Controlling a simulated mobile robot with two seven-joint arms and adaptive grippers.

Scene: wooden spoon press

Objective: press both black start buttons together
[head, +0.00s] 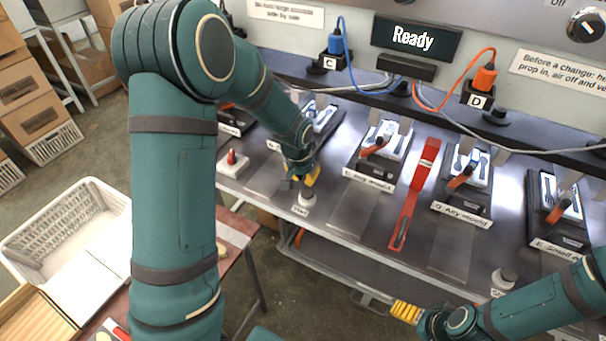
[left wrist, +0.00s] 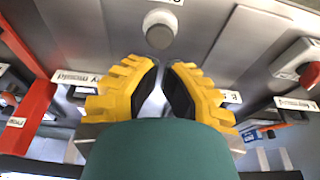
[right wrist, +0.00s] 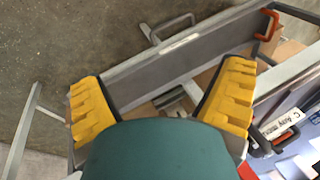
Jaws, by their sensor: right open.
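One black start button (head: 307,196) stands on a pale base at the front edge of the bench, left of the red bar. The left wrist view shows its dark cap (left wrist: 160,37) just beyond my fingertips. My left gripper (head: 303,179) is beside and above it, apparently not touching. Its fingers are drawn close together with a narrow empty gap (left wrist: 168,66). The other start button (head: 505,277) stands at the front edge on the right. My right gripper (head: 407,312) is in front of the bench edge, left of that button. Its fingers are wide apart and empty (right wrist: 163,90).
The bench (head: 351,212) carries several labelled stations with orange-handled clamps. A red bar (head: 413,195) lies between two of them. A small red switch (head: 232,158) stands at far left. The display (head: 415,38) reads "Ready". A white crate (head: 70,215) is at lower left.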

